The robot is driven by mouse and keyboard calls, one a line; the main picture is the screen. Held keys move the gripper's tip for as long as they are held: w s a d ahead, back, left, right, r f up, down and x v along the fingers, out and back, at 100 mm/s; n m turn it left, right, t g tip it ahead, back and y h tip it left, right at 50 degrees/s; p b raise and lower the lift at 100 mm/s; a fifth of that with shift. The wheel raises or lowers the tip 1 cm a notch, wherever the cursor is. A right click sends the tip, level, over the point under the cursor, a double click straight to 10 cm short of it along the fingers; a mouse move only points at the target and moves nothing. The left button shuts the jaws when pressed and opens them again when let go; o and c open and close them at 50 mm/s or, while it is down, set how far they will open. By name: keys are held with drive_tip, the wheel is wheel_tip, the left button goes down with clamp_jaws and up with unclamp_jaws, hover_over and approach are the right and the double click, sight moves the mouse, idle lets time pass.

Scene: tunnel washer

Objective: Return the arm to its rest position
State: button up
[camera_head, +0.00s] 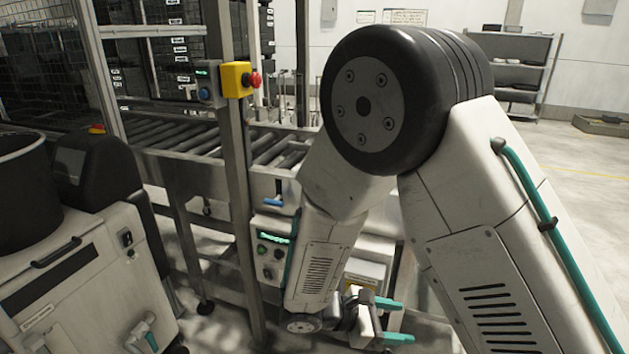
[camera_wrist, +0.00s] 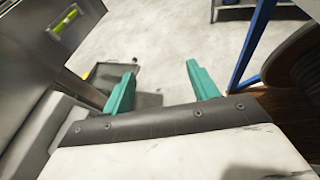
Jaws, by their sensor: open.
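My arm rises in the head view, bends at a large black joint, and its forearm hangs down in the middle of the picture. My gripper (camera_head: 392,320) is at the lower end of the forearm, with two teal fingers pointing right. In the wrist view my gripper (camera_wrist: 160,85) shows its teal fingers spread wide apart. Nothing is between them, only the grey floor beyond. The gripper is open and empty.
A roller conveyor (camera_head: 270,150) runs behind the arm, with a post carrying a yellow emergency-stop box (camera_head: 237,79). A control panel (camera_head: 268,255) sits close to the forearm. A shelf (camera_head: 520,65) stands at the back right. Blue legs (camera_wrist: 250,45) and a dark spool (camera_wrist: 300,70) show in the wrist view.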

drive_tip(key=s+d+r+m+y, duration=0.5)
drive_tip(key=s+r+m+y, duration=0.2)
drive_tip(key=r, duration=0.5)
drive_tip(key=s+d+r+m+y, duration=0.5)
drive_tip(key=s+r+m+y, duration=0.1)
drive_tip(key=s+r+m, duration=0.5)
drive_tip(key=shift+r+y, duration=0.4)
drive_tip(key=shift+r, duration=0.05)
